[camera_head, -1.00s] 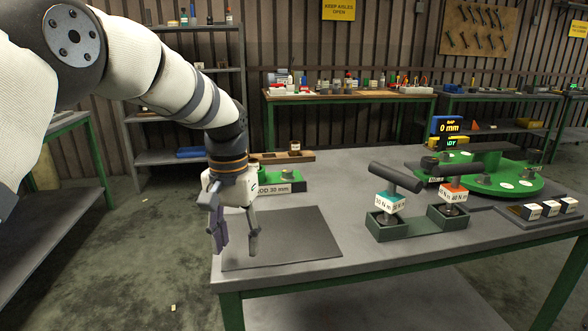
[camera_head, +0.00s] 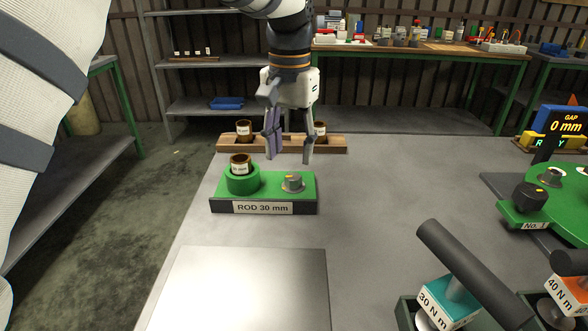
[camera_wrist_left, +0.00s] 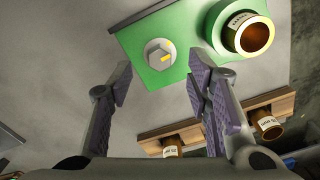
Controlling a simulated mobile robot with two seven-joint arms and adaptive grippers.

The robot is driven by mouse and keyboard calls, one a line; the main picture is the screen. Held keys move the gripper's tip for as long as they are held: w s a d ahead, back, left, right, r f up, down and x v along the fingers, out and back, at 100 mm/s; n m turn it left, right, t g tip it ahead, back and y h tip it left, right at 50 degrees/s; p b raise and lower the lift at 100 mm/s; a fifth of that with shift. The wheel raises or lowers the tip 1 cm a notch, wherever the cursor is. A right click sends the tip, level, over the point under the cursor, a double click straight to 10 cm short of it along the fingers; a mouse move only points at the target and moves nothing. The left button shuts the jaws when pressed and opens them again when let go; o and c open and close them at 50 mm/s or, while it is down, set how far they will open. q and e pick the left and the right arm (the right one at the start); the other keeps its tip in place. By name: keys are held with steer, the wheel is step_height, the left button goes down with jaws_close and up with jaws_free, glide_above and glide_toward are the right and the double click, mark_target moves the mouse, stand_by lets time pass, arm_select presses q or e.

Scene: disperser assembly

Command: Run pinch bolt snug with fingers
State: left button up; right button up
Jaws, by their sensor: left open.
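The pinch bolt (camera_head: 292,183) is a grey knob-like head with a yellow mark, on the right half of the green block labelled ROD 30 mm (camera_head: 264,208). In the left wrist view the bolt (camera_wrist_left: 156,54) shows between the fingers, beyond their tips. A labelled brown bushing (camera_head: 240,165) sits upright in the block's green ring (camera_head: 242,184). My left gripper (camera_head: 291,157) is open and empty, pointing down above and slightly behind the bolt, apparently apart from it. Its spread fingers also show in the left wrist view (camera_wrist_left: 161,75). My right gripper is not in view.
A wooden rack (camera_head: 229,146) with two brown bushings stands close behind the gripper. A smooth grey mat (camera_head: 245,290) lies in front of the block. Torque tools marked 30 N m (camera_head: 440,303) and 40 N m (camera_head: 568,290) stand front right. The table's middle is clear.

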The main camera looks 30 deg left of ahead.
mark_target(291, 178)
arm_select(q)
steer(key=f, duration=0.6)
steer(key=shift+w+f, duration=0.2)
steer(key=shift+f, duration=0.15)
jaws_close()
steer(key=shift+r+m, duration=0.25)
steer(key=shift+m, duration=0.55)
steer(key=shift+a+f+m+p, duration=0.1)
steer(key=shift+f+m+p, duration=0.15)
steer(key=shift+m, duration=0.45)
jaws_free()
step_height(291, 178, up, 12)
